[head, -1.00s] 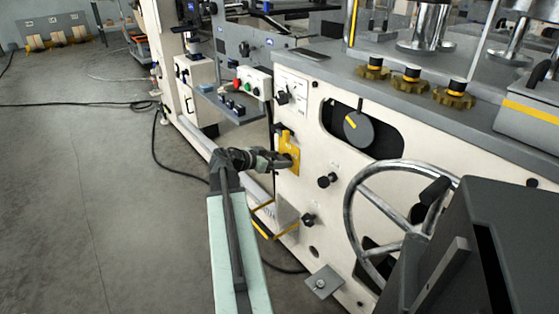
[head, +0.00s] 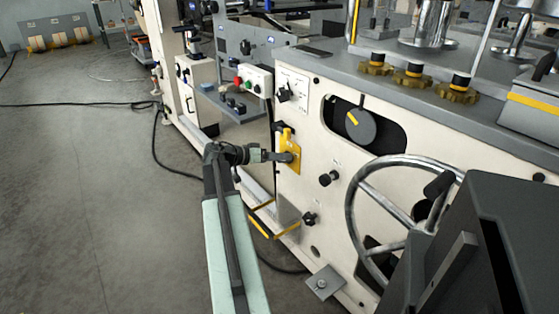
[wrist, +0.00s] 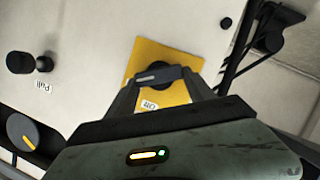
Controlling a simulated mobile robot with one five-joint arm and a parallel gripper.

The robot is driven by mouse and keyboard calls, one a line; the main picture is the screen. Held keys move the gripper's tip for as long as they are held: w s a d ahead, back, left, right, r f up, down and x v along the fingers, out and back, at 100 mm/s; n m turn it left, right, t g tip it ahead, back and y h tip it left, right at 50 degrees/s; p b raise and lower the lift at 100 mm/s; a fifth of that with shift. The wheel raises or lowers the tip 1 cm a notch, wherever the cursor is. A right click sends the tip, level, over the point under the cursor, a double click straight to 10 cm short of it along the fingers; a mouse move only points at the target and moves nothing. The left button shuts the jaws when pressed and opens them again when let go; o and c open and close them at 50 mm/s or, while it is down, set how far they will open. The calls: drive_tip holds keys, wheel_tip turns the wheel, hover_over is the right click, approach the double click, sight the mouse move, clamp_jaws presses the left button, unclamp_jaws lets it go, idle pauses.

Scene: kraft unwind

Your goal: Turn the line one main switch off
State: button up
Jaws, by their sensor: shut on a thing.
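The main switch is a dark handle (wrist: 158,75) with a pale line on it, mounted on a yellow plate (wrist: 172,57). In the head view the yellow plate (head: 287,142) is on the cream machine's side, near its left end. My gripper (wrist: 160,78) is shut on the handle, one finger at each end of it. The handle lies nearly crosswise in the wrist view. A small white label (wrist: 149,106), apparently reading "Off", shows between the fingers. In the head view my gripper (head: 288,157) reaches the plate from the left and hides part of the handle.
A black pull knob (head: 329,178), a larger dial (head: 359,125) and a metal handwheel (head: 352,205) are right of the switch. A control box with coloured buttons (head: 253,81) is above left. Dark cables (wrist: 247,45) run beside the plate. Open floor lies left.

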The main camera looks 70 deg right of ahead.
drive_tip(key=n+g+b, duration=0.1)
drive_tip(key=n+b, duration=0.1)
drive_tip(key=n, duration=0.1)
drive_tip(key=f+n+g+b, duration=0.1)
drive_tip(key=n+g+b, duration=0.1)
drive_tip(key=n+b, duration=0.1)
drive_tip(key=n+g+b, duration=0.1)
drive_tip(key=n+b, duration=0.1)
drive_tip(key=b, duration=0.1)
drive_tip(key=shift+w+d+f+n+g, duration=0.15)
drive_tip(key=shift+w+f+n+g, duration=0.15)
drive_tip(key=shift+n, duration=0.1)
drive_tip(key=shift+r+b, duration=0.15)
drive_tip(key=shift+b, duration=0.15)
drive_tip(key=o, duration=1.4)
drive_tip(key=shift+n, duration=0.3)
drive_tip(key=v, duration=0.7)
drive_tip(key=shift+w+a, duration=0.2)
drive_tip(key=shift+w, duration=0.05)
